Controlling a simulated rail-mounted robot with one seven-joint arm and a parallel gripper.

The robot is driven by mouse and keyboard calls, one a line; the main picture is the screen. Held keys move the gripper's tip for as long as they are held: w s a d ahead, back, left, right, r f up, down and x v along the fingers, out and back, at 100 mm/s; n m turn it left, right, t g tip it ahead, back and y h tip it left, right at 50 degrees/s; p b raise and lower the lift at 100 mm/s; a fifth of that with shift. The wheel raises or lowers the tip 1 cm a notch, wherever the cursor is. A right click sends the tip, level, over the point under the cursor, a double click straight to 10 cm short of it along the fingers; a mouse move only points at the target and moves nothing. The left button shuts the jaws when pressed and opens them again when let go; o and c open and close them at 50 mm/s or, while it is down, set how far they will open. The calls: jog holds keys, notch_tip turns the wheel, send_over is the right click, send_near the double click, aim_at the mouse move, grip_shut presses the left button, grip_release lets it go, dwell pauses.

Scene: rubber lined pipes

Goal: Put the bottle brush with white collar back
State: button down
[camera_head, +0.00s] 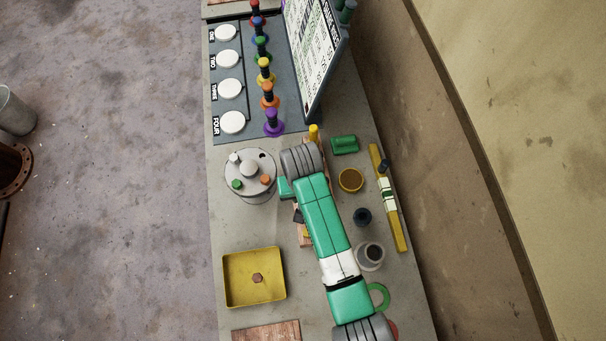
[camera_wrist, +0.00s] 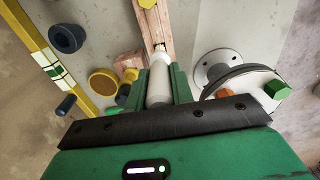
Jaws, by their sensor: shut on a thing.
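My gripper (camera_wrist: 160,76) has its two green fingers closed on a pale, whitish cylinder (camera_wrist: 159,82), which looks like the white collar of the bottle brush. Its far end points at a wooden rack (camera_wrist: 155,30), and I cannot tell whether it touches the wood. Any bristles are hidden. The wooden rack also shows partly under my arm in the head view (camera_head: 305,240). A yellow piece (camera_wrist: 147,3) sits on the rack, and a yellow peg (camera_wrist: 131,74) stands left of the held cylinder. In the head view my arm hides the held cylinder.
A round grey stand with coloured knobs (camera_head: 250,168) is close on the left. A yellow dish (camera_head: 350,180), a green block (camera_head: 344,145), a dark cup (camera_head: 362,216) and a yellow level (camera_head: 390,205) lie right. A yellow tray (camera_head: 240,290) holds a nut.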

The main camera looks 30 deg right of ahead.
jog(key=shift+f, duration=2.3)
jog(key=shift+f, duration=0.15)
jog(key=c, duration=1.2)
grip_release()
notch_tip(320, 180, up, 12)
jog(key=shift+r, duration=0.15)
